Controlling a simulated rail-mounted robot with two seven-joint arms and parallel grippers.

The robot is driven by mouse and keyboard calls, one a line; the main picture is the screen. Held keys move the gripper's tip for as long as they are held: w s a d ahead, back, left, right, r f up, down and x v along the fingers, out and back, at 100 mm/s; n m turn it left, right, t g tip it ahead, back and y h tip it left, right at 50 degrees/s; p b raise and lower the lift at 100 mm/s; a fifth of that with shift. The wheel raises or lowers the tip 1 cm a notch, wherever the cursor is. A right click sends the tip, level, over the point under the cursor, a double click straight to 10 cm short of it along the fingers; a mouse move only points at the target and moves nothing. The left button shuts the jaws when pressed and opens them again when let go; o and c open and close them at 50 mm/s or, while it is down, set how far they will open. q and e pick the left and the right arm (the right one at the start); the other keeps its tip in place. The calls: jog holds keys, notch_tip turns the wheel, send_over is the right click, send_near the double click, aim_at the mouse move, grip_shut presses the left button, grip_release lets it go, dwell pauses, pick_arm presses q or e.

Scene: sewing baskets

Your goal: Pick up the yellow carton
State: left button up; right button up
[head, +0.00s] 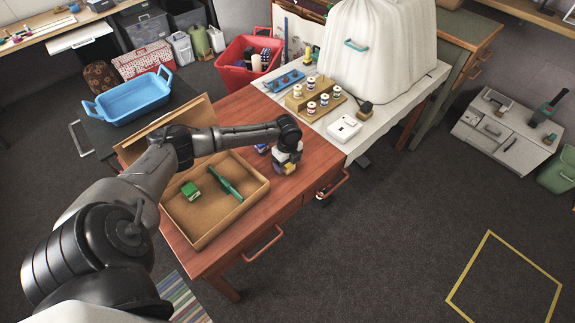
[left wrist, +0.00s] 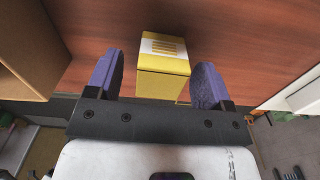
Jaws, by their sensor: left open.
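The yellow carton (left wrist: 163,66) has a white and yellow top and stands on the reddish wooden table. In the left wrist view it lies between the two purple fingers of my left gripper (left wrist: 158,62), with a gap on each side. My left gripper is open. In the head view my left gripper (head: 285,158) is low over the table, right of the cardboard tray, and a little of the yellow carton (head: 289,169) shows beneath it; the rest is hidden. My right gripper is not in view.
The open cardboard tray (head: 248,205) with two green items (head: 190,190) is left of the carton. A white-topped table (head: 388,115) with small jars on a wooden stand (head: 298,97) adjoins at the back right. Bare wood (head: 326,158) lies right of the gripper.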

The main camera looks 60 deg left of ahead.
pick_arm(q)
jog(key=shift+c, duration=0.2)
jog(key=c, duration=0.9)
jog(key=shift+c, duration=0.3)
jog(key=shift+r, duration=0.1)
